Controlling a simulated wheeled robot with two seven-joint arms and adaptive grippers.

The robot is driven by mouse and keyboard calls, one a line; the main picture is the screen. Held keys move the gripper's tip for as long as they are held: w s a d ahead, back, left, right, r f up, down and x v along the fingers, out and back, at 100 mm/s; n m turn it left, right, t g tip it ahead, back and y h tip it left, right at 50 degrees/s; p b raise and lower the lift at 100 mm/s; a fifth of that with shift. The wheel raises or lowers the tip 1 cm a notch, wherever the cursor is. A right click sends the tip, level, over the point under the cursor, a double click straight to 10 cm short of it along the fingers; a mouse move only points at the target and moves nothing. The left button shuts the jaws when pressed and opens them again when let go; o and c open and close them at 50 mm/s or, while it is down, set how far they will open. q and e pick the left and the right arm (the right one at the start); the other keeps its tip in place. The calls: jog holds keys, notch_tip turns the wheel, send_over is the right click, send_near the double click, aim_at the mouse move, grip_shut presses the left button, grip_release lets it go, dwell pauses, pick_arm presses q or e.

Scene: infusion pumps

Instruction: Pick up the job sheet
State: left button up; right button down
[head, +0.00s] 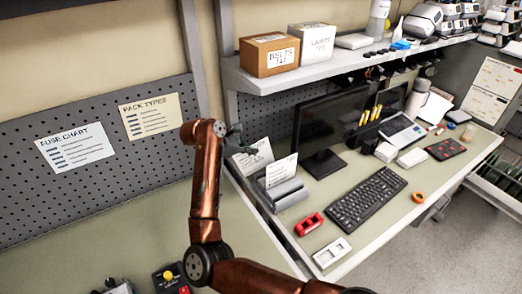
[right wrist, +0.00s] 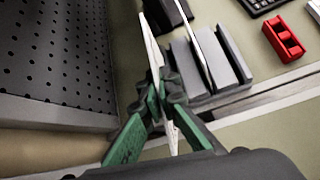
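A white sheet with printed lines (head: 252,158) is tilted beside a grey slotted holder (head: 286,194). In the right wrist view this sheet (right wrist: 153,45) shows nearly edge-on, passing between the green fingers of my right gripper (right wrist: 163,92). The fingers close on it from both sides. My right gripper (head: 235,138) shows small and dark at the sheet's upper edge in the head view. A second white sheet (head: 281,170) stands upright in the holder, also seen edge-on in the right wrist view (right wrist: 204,55). My left gripper is out of view.
A grey pegboard (head: 80,185) stands close on the left. A monitor (head: 325,125), a keyboard (head: 367,198), a red item (head: 309,224) and a white frame (head: 332,253) are on the bench right of the holder. A shelf with boxes (head: 269,55) hangs above.

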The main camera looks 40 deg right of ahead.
jog(key=a+r+y, duration=0.2)
jog(key=a+y, duration=0.1)
jog(key=a, duration=1.4)
jog(key=shift+b, duration=0.45)
